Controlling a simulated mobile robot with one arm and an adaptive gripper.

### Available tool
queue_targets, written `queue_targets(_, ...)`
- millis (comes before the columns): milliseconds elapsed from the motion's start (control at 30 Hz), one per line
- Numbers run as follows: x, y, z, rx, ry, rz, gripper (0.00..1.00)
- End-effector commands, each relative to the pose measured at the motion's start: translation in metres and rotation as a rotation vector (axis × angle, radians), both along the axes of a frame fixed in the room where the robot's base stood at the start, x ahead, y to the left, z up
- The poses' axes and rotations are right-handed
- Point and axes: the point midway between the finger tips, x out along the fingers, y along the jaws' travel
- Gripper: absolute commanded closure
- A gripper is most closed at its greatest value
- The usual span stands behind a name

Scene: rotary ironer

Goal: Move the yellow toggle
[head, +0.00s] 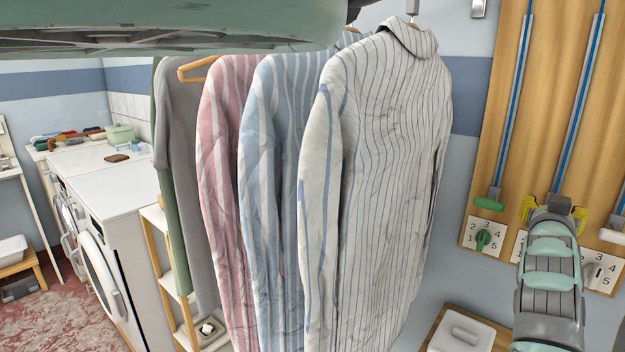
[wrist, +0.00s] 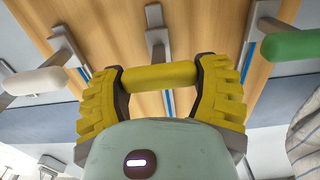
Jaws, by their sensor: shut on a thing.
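The yellow toggle (wrist: 160,76) is a short yellow bar in the wrist view, on a grey bracket in front of the wooden panel. My gripper (wrist: 160,88) has ridged yellow finger pads, one at each end of the bar, and is shut on it. In the head view my gripper (head: 554,208) is at the lower end of the middle blue-lined track (head: 580,95). There the toggle is largely hidden behind my gripper and wrist.
A green toggle (head: 489,203) is left of my gripper and a white toggle (head: 612,236) is right. Below are a green dial (head: 484,240) and a grey dial (head: 596,270) on number plates. Striped shirts (head: 385,150) hang left of the wooden panel (head: 540,80). A white-lidded box (head: 462,335) stands below.

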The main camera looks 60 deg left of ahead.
Motion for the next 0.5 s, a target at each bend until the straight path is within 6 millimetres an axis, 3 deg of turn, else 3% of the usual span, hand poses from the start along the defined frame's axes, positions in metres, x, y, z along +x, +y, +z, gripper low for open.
queue_targets(33,0.0002,-0.0007,-0.0122,0.000,0.007,-0.001,0.77)
queue_targets(100,0.0003,-0.0008,-0.0154,0.000,0.004,-0.001,0.77)
queue_targets(500,0.0003,-0.0009,-0.0193,-0.001,0.003,-0.002,0.77)
